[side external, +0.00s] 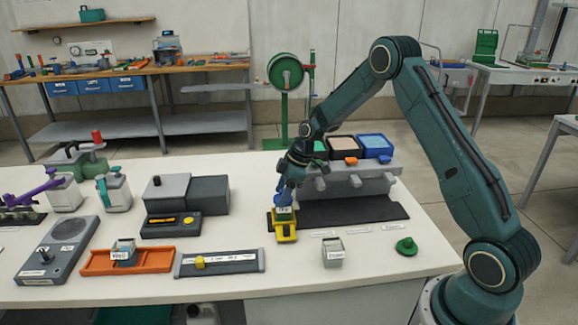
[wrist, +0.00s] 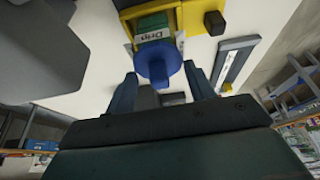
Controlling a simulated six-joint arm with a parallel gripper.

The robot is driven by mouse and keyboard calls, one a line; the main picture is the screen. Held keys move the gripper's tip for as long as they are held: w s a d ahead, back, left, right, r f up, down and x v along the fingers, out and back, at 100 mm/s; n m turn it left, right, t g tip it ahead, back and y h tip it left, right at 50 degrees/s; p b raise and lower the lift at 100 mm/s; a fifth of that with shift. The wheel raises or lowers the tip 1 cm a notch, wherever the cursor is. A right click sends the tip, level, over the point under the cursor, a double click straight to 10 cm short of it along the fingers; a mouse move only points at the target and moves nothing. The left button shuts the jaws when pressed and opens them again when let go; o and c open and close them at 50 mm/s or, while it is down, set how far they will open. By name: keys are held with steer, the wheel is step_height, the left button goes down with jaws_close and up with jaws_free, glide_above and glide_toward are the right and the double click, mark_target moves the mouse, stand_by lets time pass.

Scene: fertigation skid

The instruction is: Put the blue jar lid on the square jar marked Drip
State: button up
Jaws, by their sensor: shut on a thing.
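The blue jar lid (wrist: 158,66) is round with a knob and sits between the fingers of my gripper (wrist: 161,72), which is shut on it. The square jar marked Drip (wrist: 153,36) has green contents and stands in a yellow holder (wrist: 198,14). In the wrist view the lid overlaps the jar's near edge; I cannot tell whether they touch. In the side view my gripper (side external: 286,190) points down over the jar (side external: 284,214) in the yellow holder (side external: 286,237), hiding most of the lid.
A dark mat (side external: 345,212) and a grey stand with bins (side external: 350,178) are right of and behind the jar. Another square jar (side external: 332,254) and a green lid (side external: 406,246) lie front right. An orange tray (side external: 95,263) and grey devices stand left.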

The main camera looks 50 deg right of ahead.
steer(key=o, duration=1)
steer(key=shift+o, duration=0.2)
steer(key=shift+r, duration=0.15)
steer(key=shift+r, duration=3.3)
steer(key=shift+r, duration=0.1)
